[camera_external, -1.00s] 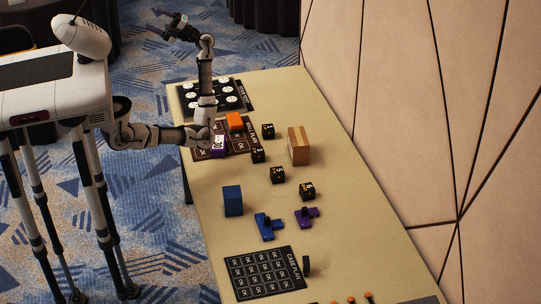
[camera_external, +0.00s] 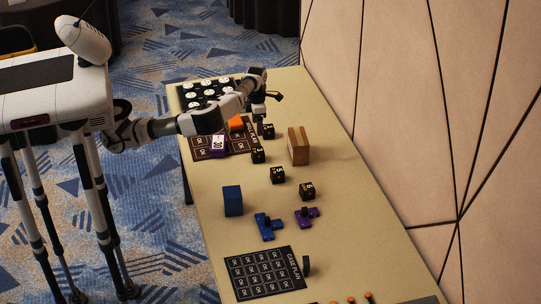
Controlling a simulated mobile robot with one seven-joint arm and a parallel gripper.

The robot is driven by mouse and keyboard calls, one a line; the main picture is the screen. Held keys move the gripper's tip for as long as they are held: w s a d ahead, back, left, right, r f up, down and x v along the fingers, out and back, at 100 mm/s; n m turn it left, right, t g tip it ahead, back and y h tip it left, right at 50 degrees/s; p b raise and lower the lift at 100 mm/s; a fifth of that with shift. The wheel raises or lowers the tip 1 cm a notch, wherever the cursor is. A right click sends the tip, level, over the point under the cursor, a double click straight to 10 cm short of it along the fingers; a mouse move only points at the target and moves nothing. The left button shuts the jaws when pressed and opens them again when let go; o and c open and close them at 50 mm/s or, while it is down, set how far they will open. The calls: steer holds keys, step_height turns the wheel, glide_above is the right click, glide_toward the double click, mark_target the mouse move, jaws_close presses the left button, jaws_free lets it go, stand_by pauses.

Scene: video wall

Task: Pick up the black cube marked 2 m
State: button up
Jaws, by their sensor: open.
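Several small black cubes with pale markings stand on the table; the markings are too small to read surely, so I cannot tell which is marked 2 m. The farthest black cube (camera_external: 268,131) is just below and right of my gripper. Another black cube (camera_external: 258,156) stands nearer, beside the dark mat. Two more black cubes stand farther toward the front, a middle cube (camera_external: 278,175) and a right cube (camera_external: 307,191). My gripper (camera_external: 259,116) points down over the far part of the table, open, with no cube seen between its fingers.
A wooden block (camera_external: 299,147) stands right of the cubes. A blue block (camera_external: 233,201), blue piece (camera_external: 266,227) and purple piece (camera_external: 306,217) lie nearer. A wall borders the right.

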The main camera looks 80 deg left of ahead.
steer(key=p, duration=0.2)
glide_above(258, 150)
step_height(258, 150, down, 8)
steer(key=shift+s, duration=0.1)
steer(key=shift+f+p, duration=0.95)
steer(key=shift+f, duration=1.85)
steer(key=shift+c, duration=0.3)
steer(key=c, duration=1)
steer(key=shift+r, duration=0.15)
